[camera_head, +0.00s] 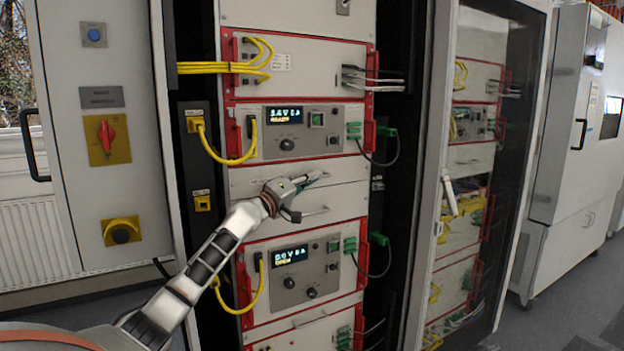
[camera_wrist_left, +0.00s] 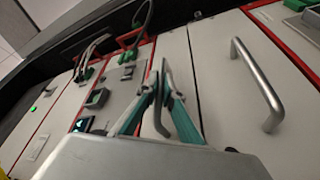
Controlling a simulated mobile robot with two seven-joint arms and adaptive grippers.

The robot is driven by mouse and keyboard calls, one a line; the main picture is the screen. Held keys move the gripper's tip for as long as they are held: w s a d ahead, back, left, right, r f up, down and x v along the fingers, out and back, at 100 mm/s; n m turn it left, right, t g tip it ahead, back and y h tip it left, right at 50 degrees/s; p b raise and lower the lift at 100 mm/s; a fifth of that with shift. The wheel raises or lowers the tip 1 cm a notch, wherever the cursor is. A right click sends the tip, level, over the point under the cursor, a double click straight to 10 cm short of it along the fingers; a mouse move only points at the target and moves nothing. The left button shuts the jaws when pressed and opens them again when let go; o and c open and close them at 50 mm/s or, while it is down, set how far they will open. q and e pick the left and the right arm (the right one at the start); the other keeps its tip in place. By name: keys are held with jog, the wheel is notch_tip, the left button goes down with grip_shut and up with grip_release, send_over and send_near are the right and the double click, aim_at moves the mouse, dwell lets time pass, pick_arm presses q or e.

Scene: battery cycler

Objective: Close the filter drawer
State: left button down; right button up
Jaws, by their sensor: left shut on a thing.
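Two plain light-grey drawer fronts sit between the two instrument units of the middle rack: an upper one (camera_head: 345,168) and a lower one (camera_head: 345,200) with a bar handle (camera_head: 315,212). No readable label tells which is the filter drawer. My left gripper (camera_head: 303,182) is at the upper front. In the left wrist view its teal-edged fingers (camera_wrist_left: 163,92) are shut on that front's bar handle (camera_wrist_left: 160,118); they hide part of it. The lower front's handle (camera_wrist_left: 262,85) is free beside it. I cannot tell how far the upper drawer stands out. My right gripper is not in view.
Above is an instrument unit (camera_head: 325,142) with yellow and green cables; a similar unit (camera_head: 322,268) is below. A glass-fronted cabinet door (camera_head: 520,130) stands to the right. A grey panel with a red switch (camera_head: 106,135) is left. Floor (camera_head: 560,310) is clear at lower right.

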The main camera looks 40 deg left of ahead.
pick_arm(q)
jog(key=shift+a+r, duration=0.15)
jog(key=shift+a, duration=0.1)
jog(key=c, duration=2.2)
grip_release()
jog(key=shift+c, duration=0.2)
jog(key=shift+s+f, duration=0.1)
jog(key=shift+f, duration=0.1)
jog(key=shift+v, duration=5.9)
jog(key=shift+d, duration=0.1)
